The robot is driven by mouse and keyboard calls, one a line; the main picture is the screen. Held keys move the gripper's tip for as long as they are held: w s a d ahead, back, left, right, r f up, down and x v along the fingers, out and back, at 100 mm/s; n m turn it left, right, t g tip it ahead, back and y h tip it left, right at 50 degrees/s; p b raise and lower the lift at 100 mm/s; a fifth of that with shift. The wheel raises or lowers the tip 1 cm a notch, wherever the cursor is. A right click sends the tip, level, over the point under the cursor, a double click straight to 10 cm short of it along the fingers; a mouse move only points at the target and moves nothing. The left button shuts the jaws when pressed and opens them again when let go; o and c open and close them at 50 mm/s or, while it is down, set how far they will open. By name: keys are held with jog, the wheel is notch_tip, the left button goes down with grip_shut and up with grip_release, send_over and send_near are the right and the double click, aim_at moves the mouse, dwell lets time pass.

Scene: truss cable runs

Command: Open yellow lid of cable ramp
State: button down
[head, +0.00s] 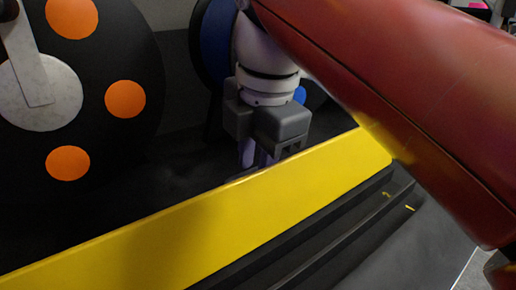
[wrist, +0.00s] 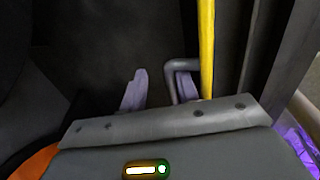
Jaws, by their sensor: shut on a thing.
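The yellow lid (head: 215,215) is a long flat band running from lower left to upper right in the head view. In the wrist view the lid (wrist: 206,45) shows nearly edge-on as a thin upright strip. A grey bent handle (wrist: 171,72) stands out from its left side there. My gripper (head: 256,158) is behind the lid in the head view, pointing down, with its fingertips hidden by the lid. The exact contact is partly hidden.
Dark ramp ridges (head: 340,222) run along the lid's near side. A large black reel with orange dots (head: 125,99) stands at the left, close to the lid. A large red cylinder (head: 400,95) crosses the upper right. Dark surface lies behind the lid.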

jog(key=shift+w+a+f, duration=0.2)
jog(key=shift+w+a, duration=0.05)
jog(key=shift+w, duration=0.2)
jog(key=c, duration=1.5)
grip_release()
jog(key=shift+w+a+f, duration=0.1)
jog(key=shift+w, duration=0.2)
notch_tip(320, 180, up, 7)
jog(key=s+p, duration=0.1)
jog(key=shift+d+p, duration=0.35)
jog(key=shift+d, duration=0.05)
jog(key=shift+s+r, duration=0.3)
jog(key=shift+r, duration=0.1)
